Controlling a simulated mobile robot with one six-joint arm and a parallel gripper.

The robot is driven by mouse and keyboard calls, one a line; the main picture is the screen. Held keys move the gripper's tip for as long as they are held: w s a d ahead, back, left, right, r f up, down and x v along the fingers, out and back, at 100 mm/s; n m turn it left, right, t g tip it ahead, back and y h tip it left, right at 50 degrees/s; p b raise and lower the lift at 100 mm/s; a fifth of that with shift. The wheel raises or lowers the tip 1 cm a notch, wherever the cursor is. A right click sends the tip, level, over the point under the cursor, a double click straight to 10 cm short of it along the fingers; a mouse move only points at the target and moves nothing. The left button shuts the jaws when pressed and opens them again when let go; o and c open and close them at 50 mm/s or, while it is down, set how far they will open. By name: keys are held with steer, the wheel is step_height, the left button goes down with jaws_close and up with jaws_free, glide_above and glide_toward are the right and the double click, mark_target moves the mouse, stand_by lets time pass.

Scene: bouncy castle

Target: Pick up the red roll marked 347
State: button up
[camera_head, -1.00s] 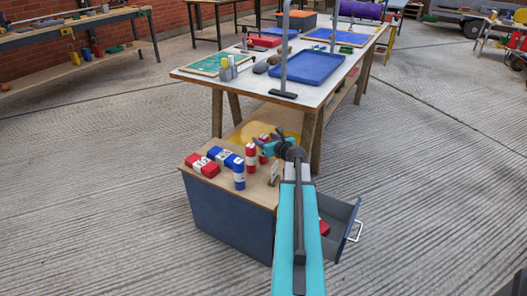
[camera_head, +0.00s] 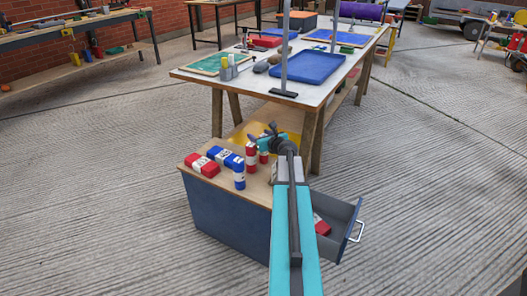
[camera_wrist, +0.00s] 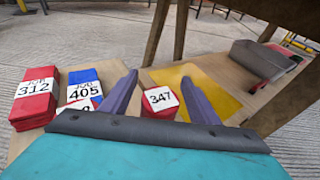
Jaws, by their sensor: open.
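In the wrist view the red roll with a white label marked 347 (camera_wrist: 159,101) stands beyond and between my gripper's fingers. My gripper (camera_wrist: 160,92) is open, with nothing visibly held; its base hides the roll's lower part. In the head view my gripper (camera_head: 262,137) is over the far right of the cabinet top. Two upright red rolls with white bands, one in front (camera_head: 251,157) and one behind (camera_head: 264,153), are below it; I cannot tell there which is 347.
A red packet marked 312 (camera_wrist: 35,98) and a blue one marked 405 (camera_wrist: 83,84) lie nearby. A blue roll (camera_head: 239,176) stands at the cabinet's (camera_head: 230,222) front edge. The drawer (camera_head: 340,222) is open at right. The workbench (camera_head: 245,85) with its leg is close behind.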

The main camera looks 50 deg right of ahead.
stand_by(0.4)
jaws_close()
steer(key=shift+r, duration=0.1)
